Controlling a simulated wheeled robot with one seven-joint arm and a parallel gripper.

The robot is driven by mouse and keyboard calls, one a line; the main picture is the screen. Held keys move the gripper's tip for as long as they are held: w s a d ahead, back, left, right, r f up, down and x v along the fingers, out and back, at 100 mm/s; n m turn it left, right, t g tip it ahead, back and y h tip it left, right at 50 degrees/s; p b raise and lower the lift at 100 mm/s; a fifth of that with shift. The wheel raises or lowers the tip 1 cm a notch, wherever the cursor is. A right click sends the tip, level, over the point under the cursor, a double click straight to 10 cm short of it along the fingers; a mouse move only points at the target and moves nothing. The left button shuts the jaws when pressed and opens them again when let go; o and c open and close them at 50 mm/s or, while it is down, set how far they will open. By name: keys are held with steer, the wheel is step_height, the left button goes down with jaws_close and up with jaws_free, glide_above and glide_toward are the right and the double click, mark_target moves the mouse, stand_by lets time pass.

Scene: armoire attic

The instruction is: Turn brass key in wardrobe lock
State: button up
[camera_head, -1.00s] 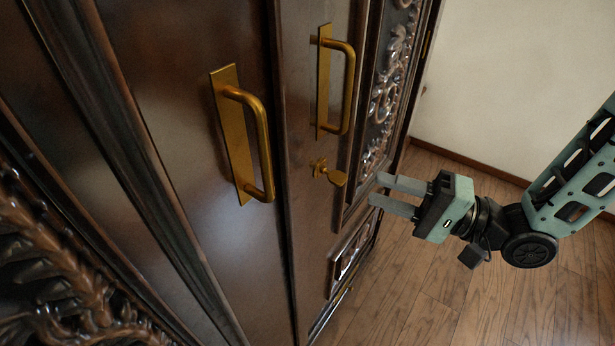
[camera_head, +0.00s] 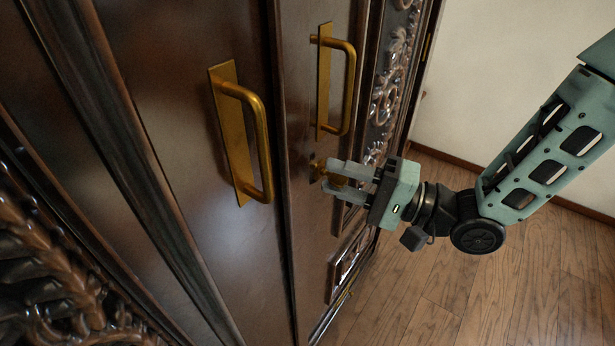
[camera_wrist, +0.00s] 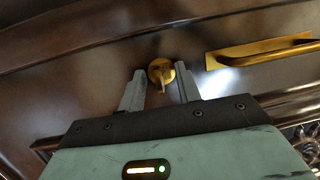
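The brass key (camera_wrist: 161,75) is in the lock of the dark wooden wardrobe (camera_head: 240,40), below the right brass handle. In the wrist view its round brass plate and key shaft show between my two fingers. My gripper (camera_head: 327,176) is at the key, with the fingers spread to either side of it. The gripper (camera_wrist: 160,88) is open, and a gap shows between each finger and the key.
A left brass handle (camera_head: 262,150) and a right brass handle (camera_head: 349,85) stand out from the doors near the lock. Carved panels (camera_head: 385,95) stand in relief. The wooden floor (camera_head: 460,290) at the right is clear, with a pale wall (camera_head: 520,60) behind.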

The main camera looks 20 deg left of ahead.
jaws_close()
